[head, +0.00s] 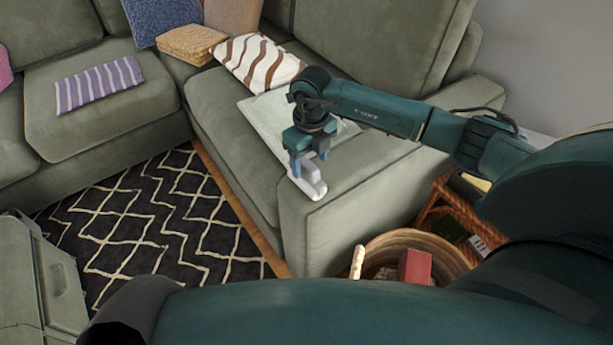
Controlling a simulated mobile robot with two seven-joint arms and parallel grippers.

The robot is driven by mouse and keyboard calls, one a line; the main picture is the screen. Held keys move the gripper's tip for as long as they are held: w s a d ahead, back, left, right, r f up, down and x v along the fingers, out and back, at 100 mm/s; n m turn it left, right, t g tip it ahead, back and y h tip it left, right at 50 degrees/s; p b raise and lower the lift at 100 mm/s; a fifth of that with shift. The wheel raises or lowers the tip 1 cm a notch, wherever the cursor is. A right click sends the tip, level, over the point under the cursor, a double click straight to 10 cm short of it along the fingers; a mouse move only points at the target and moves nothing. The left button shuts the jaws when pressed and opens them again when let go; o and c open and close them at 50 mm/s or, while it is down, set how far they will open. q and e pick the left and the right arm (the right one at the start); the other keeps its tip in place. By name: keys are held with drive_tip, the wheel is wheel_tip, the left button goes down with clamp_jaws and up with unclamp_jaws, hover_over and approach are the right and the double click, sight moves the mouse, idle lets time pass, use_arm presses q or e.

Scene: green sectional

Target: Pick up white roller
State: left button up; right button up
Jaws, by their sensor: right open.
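The white roller (308,184) lies on the front part of the green sofa's right armrest (345,215). Its rounded white end points toward the front. My right gripper (308,163) is just above it, pointing down, with its open fingers close to the roller's upper part. One finger is on the left of the roller; the other is partly behind it. I cannot tell whether they touch it. My left gripper is not in view.
A round wicker basket (447,252) with a red item (416,267) stands beside the armrest. A grey-green cushion (262,117) and a brown-striped pillow (256,62) lie on the sofa. The patterned rug (160,225) is clear.

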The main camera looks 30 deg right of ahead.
drive_tip(key=f, duration=0.4)
drive_tip(key=shift+w+a+f, duration=0.15)
drive_tip(key=shift+w+a, duration=0.05)
drive_tip(key=shift+a, duration=0.15)
drive_tip(key=shift+c, duration=0.2)
drive_tip(key=c, duration=1.1)
